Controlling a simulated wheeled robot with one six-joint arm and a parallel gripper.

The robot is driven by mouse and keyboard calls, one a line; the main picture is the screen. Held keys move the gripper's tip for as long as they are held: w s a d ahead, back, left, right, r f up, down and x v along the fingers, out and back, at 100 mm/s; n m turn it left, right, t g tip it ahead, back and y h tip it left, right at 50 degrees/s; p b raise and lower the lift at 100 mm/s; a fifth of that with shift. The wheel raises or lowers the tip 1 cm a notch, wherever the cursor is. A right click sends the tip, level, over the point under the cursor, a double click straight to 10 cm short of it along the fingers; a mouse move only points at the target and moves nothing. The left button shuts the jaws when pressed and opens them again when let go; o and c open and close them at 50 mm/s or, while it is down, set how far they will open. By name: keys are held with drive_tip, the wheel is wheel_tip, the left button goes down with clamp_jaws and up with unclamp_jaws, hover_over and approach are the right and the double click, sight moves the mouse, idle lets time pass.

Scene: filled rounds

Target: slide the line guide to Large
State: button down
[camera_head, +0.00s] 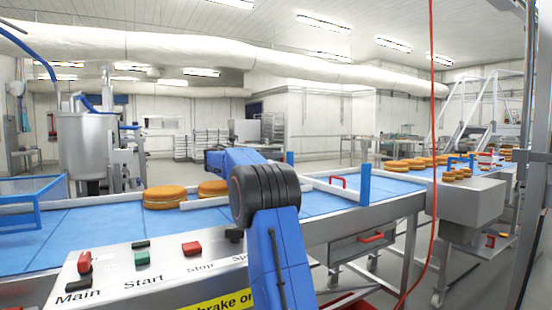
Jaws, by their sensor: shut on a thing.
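The line guide appears to be the white rail (336,189) along the blue conveyor belt (395,185), with a blue upright post (364,184) at its right end and a small red handle (338,180) near it. Another stretch of white rail (205,202) shows left of my arm. My blue arm with its black joint rises in front of the belt and covers the middle of the rail. My gripper is hidden behind the arm, so its hold on anything does not show. No size mark reading Large can be read.
Golden filled rounds (165,194) lie on the belt at left, with smaller ones (455,174) at right. A control panel (150,270) with Main, Start and Stop buttons is at front left. A red cable (433,120) hangs at right.

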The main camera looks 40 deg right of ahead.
drive_tip(key=shift+w+d, duration=0.2)
drive_tip(key=shift+w, duration=0.65)
drive_tip(key=c, duration=1.8)
unclamp_jaws()
drive_tip(key=shift+o, duration=0.2)
drive_tip(key=shift+a, duration=0.1)
drive_tip(key=v, duration=1.7)
drive_tip(key=shift+a, duration=0.15)
